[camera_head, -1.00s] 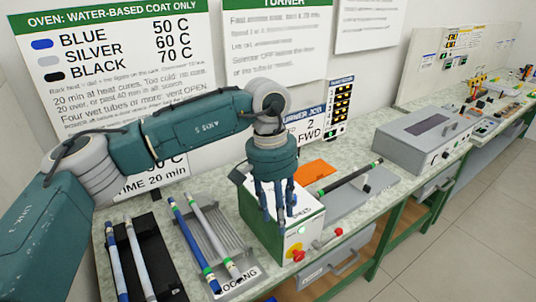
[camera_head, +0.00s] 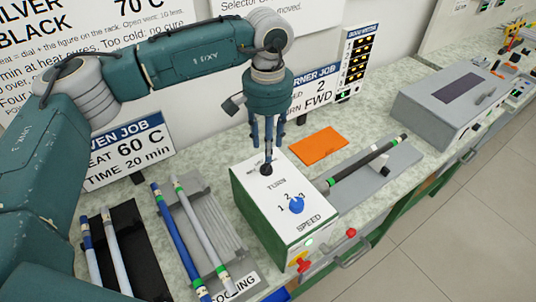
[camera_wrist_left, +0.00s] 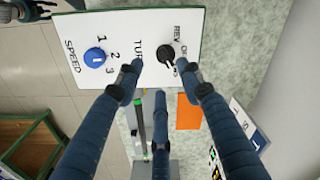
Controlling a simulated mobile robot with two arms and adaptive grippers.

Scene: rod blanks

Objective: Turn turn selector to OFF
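The turner box (camera_head: 262,200) is white-topped with green sides. Its turn selector is a small black knob (camera_head: 266,169) at the back of the top face, which also shows in the left wrist view (camera_wrist_left: 165,53). The marks REV and OFF show beside it; a finger partly covers the third mark. The knob's pointer seems turned toward that covered mark. My left gripper (camera_head: 268,148) points down just above the knob, and its three fingers (camera_wrist_left: 159,76) are spread around it, open. Contact cannot be told. My right gripper is not in view.
A blue speed dial (camera_head: 297,205) sits nearer the box's front, above a red knob (camera_head: 299,262). A cooling rack (camera_head: 215,240) with two rods is left of the box. An orange sheet (camera_head: 318,144) and a dark rod (camera_head: 370,159) lie behind and to the right.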

